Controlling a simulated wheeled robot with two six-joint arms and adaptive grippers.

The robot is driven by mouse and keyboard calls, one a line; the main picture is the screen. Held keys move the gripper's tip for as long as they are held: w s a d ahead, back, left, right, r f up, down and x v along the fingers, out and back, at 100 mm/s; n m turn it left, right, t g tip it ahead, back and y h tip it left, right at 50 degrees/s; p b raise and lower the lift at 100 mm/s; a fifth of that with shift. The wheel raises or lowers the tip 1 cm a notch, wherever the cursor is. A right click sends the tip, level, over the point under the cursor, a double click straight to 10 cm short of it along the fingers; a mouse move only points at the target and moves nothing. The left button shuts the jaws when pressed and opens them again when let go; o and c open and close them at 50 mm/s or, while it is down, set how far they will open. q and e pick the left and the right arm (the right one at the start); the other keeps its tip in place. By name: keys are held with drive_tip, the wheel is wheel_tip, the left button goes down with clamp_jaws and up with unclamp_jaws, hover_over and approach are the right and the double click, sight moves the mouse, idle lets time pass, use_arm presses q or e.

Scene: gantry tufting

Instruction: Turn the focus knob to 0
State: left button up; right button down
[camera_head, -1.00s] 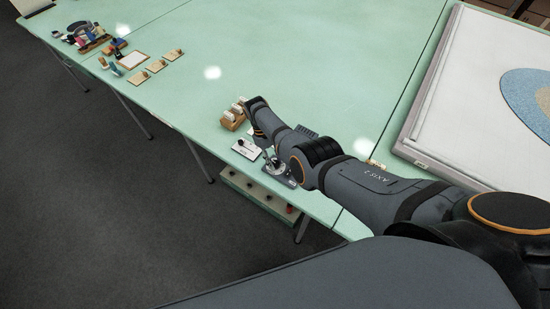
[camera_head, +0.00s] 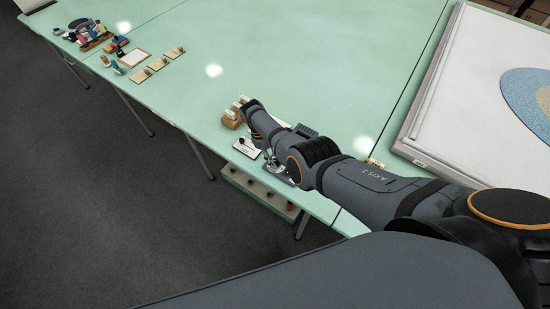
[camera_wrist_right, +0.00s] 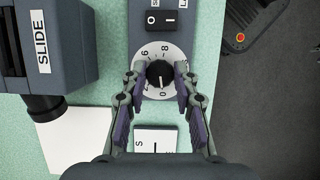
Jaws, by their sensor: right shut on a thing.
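In the right wrist view, a round black knob (camera_wrist_right: 160,73) sits at the centre of a white numbered dial (camera_wrist_right: 149,52). The figure 0 stands at the bottom of the dial, and a pale mark on the knob appears to point down toward it. My right gripper (camera_wrist_right: 159,76) has its two fingers on either side of the knob and is shut on it. In the head view my right arm reaches over the table and largely hides the knob area. My left gripper is not in view.
A dark rocker switch (camera_wrist_right: 161,20) lies just above the dial. A dark block labelled SLIDE (camera_wrist_right: 41,40) stands to the left. In the head view, a small wooden holder (camera_head: 231,119) stands near the arm's bend. The green table (camera_head: 300,60) has free room behind it.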

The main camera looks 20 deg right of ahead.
drive_tip(key=c, duration=1)
unclamp_jaws()
drive_tip(key=shift+r, duration=0.1)
drive_tip(key=v, duration=1.1)
drive_tip(key=shift+w+a+r, duration=0.15)
drive_tip(key=shift+w+r, duration=0.05)
drive_tip(key=shift+r, duration=0.15)
